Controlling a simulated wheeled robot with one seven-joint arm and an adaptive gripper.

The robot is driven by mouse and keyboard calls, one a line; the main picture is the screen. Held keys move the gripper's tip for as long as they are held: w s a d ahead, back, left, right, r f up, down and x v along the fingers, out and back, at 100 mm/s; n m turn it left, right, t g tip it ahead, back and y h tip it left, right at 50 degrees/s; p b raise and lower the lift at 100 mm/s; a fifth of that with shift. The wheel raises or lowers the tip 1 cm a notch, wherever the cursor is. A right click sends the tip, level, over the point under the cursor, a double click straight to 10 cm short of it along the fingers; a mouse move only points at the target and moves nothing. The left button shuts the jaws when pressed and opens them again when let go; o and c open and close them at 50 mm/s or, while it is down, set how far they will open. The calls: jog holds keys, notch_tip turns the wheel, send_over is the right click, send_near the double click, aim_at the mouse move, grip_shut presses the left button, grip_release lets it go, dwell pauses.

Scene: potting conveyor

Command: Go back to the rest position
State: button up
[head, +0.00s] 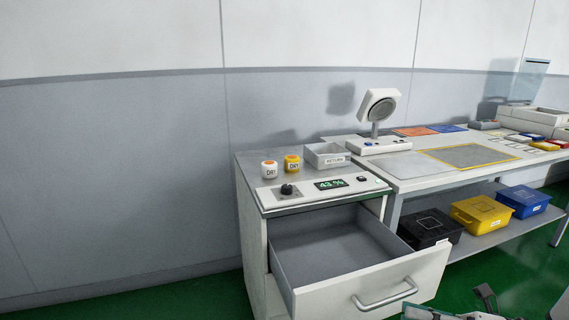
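A dark, angular part that looks like my gripper (485,293) shows at the bottom right edge, low in front of the bench and right of the open drawer. Most of it is cut off by the frame, so I cannot see both fingers or whether it holds anything. Pale pieces of my arm show beside it along the bottom edge. The grey cabinet (252,240) stands at the centre with its drawer (372,290) pulled out. The visible inside of the drawer is empty.
On the cabinet stand a white jar (268,169), a yellow jar (292,164), a grey tray (326,155) and a display panel (334,184). The bench (405,175) is at right, with black (431,229), yellow (481,214) and blue (523,200) bins below. Green floor is clear at left.

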jog(key=s+a+r+n+g+h, duration=0.6)
jog(key=s+a+r+n+g, duration=0.4)
jog(key=n, duration=0.7)
jog(key=s+d+r+n+t+h, duration=0.2)
jog(key=s+n+h, duration=0.35)
jog(key=n, duration=0.25)
jog(key=s+d+r+n+t+h, duration=0.1)
jog(key=s+r+n+t+h, duration=0.2)
jog(key=s+n+h, duration=0.35)
notch_tip(320, 180, up, 18)
jog(key=n+t+y+p, duration=0.1)
jog(key=n+t+p, duration=0.1)
jog(key=p, duration=1.4)
jog(key=shift+d+r+t+p, duration=0.2)
jog(key=shift+t+p, duration=0.1)
jog(key=shift+t, duration=0.1)
